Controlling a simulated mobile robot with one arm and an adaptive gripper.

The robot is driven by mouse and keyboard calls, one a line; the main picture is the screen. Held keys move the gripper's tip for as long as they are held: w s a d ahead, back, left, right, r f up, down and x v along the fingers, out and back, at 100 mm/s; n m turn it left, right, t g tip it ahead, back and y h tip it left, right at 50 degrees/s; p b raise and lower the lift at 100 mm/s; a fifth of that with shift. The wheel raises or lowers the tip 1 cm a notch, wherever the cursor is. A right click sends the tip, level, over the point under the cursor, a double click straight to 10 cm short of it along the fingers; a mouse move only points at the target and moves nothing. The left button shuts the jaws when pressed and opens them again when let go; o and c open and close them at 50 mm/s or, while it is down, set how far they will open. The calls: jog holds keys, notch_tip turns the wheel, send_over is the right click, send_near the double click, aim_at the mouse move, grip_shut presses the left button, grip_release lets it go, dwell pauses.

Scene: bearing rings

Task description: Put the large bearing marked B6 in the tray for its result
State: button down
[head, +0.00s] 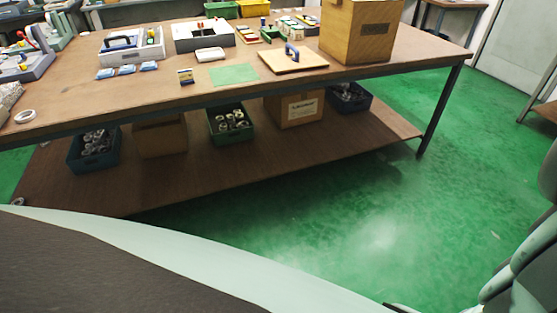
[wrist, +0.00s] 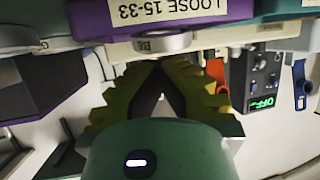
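The large bearing (wrist: 177,41) shows in the wrist view as a silver ring seen nearly edge-on, with a pale tag reading B6 on its left part. My gripper (wrist: 163,63) has olive-yellow stepped fingers that come close together at the bearing's near side. It looks shut on the ring's wall, though the contact itself is hard to see. A purple tray (wrist: 90,20) labelled LOOSE 15-33 stands just behind the bearing. The bearing overlaps its lower front edge in the picture. My gripper is not visible in the head view.
A green tray (wrist: 281,8) is right of the purple one. A grey device (wrist: 255,85) with a green OFF display stands at right, beside a blue-handled tool (wrist: 300,80). In the head view, a brown workbench (head: 180,92) carries boxes and fixtures, with bins on its lower shelf.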

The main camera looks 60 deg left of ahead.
jog(key=shift+d, duration=0.55)
jog(key=shift+a+f, duration=0.1)
jog(key=shift+f, duration=1.8)
jog(key=c, duration=1.7)
grip_release()
jog(key=o, duration=1.1)
jog(key=shift+w+f, duration=0.1)
jog(key=shift+a, duration=0.1)
